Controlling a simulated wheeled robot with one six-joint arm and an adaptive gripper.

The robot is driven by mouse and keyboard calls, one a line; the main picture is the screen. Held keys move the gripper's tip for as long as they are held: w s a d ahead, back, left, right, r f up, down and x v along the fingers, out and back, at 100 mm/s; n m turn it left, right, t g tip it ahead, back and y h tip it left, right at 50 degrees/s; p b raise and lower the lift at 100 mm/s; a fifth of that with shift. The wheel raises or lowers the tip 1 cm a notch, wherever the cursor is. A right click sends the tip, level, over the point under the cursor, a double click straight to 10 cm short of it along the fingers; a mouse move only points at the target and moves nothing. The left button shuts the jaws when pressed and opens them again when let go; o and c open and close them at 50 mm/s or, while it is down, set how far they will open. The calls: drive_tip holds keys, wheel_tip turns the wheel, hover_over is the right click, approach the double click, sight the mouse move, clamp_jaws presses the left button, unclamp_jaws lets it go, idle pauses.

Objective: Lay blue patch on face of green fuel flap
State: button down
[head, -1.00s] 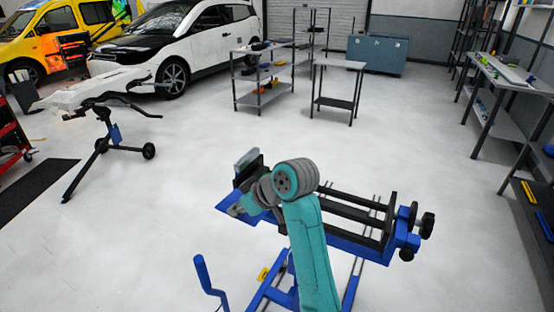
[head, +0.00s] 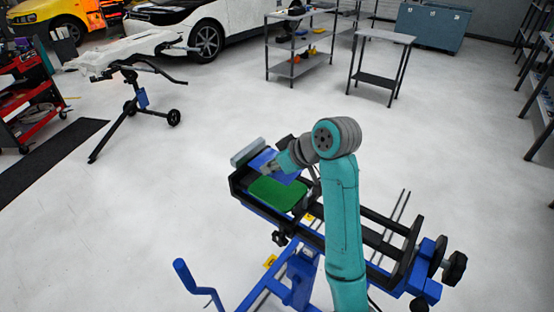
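The green fuel flap (head: 279,194) lies on the left part of a black and blue work stand (head: 385,247), its green face up and largely visible. The blue patch (head: 287,176) is a flat sheet at the flap's far edge, tilted and seemingly above it. It overlaps the far part of the flap in the picture. My gripper (head: 268,169) is at the patch and appears to pinch it; the fingertips are small and partly hidden. Contact between patch and flap cannot be told. My teal arm hides the middle of the stand.
A grey block (head: 248,152) sits at the stand's far left end. A blue crank handle (head: 190,277) sticks up in front. Black knobs (head: 454,268) stick out at the right end. A shelf (head: 300,45), a small table (head: 385,38) and a wheeled stand (head: 135,75) are farther back, with clear floor between.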

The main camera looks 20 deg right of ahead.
drive_tip(key=shift+f, duration=3.8)
drive_tip(key=shift+s, duration=0.15)
drive_tip(key=shift+f, duration=0.7)
drive_tip(key=c, duration=1.2)
unclamp_jaws()
drive_tip(key=shift+c, duration=0.2)
